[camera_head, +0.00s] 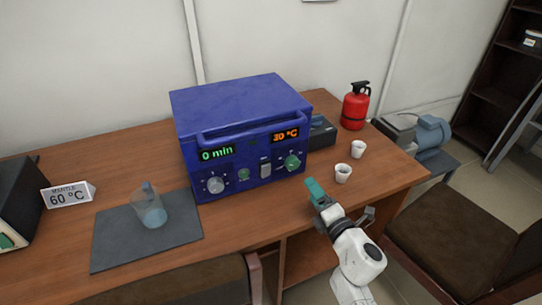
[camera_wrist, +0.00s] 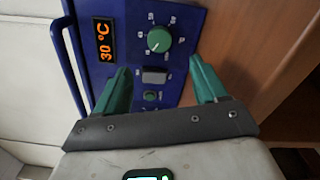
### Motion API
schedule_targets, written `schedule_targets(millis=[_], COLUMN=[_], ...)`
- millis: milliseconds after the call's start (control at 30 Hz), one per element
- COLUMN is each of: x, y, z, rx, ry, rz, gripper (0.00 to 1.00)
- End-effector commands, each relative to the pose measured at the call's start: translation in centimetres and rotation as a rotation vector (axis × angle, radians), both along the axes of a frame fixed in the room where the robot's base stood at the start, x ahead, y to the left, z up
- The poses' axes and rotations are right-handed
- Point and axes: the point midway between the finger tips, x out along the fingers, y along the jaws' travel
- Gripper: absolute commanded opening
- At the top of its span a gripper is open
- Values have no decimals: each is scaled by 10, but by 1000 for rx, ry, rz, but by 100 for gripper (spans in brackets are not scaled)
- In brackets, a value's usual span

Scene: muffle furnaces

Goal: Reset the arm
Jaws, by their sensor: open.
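My gripper (camera_head: 318,193) is in front of the right part of the blue furnace, near the table's front edge. In the wrist view its two green fingers stand apart (camera_wrist: 162,85) with nothing between them. Beyond them is the front panel of the furnace (camera_wrist: 180,30), turned sideways in that view. In the head view the blue furnace (camera_head: 240,105) stands on the wooden table, with its door handle across the front. Its displays read "0 min" and "30 °C". My white arm reaches up from the bottom right.
Two white cups (camera_head: 343,173) (camera_head: 358,149) stand right of the furnace, near a red extinguisher (camera_head: 355,106). A beaker with bluish contents (camera_head: 150,210) stands on a dark mat (camera_head: 112,238). A "60 °C" sign (camera_head: 69,195) is at left. A brown chair (camera_head: 450,225) is at right.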

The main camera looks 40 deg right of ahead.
Motion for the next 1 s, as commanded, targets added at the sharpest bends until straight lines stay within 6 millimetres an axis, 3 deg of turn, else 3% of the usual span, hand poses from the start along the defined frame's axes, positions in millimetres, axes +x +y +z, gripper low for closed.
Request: schedule_targets(millis=[367, 500, 667, 867, 1000], x=[-7, -27, -56, -94, -128], y=[-8, -23, -28, -9, 25], z=[4, 4, -12, -43, -68], rx=[92, 320, 623, 971, 1219], ry=[-11, -24, -10, 71, 193], rz=[-72, -231, -419, -627, -787], gripper=[72, 72, 72, 72, 72])
